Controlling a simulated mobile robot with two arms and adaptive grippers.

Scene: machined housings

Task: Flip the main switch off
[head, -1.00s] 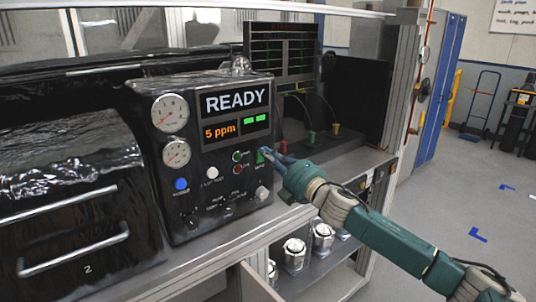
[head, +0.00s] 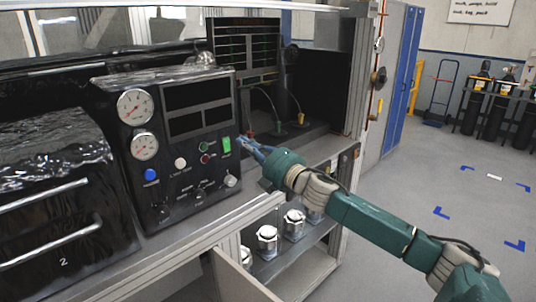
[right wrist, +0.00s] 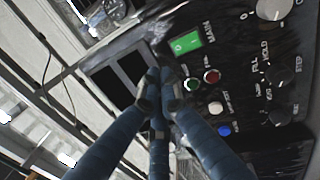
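The main switch (head: 227,145) is a green rocker on the right of the black control panel (head: 190,150). In the right wrist view the green switch (right wrist: 186,42) lies beside the label MAIN. My right gripper (head: 245,144) is just right of the switch, its blue fingers pointing at the panel. In the right wrist view its fingertips (right wrist: 158,95) are drawn together with nothing between them, apart from the switch in the picture. The panel's display screens (head: 197,105) are dark. My left gripper is not in view.
Two gauges (head: 135,106), a blue button (head: 150,174), a white button (head: 181,163) and several knobs share the panel. A shelf below holds metal housings (head: 267,240). A monitor (head: 243,48) stands behind.

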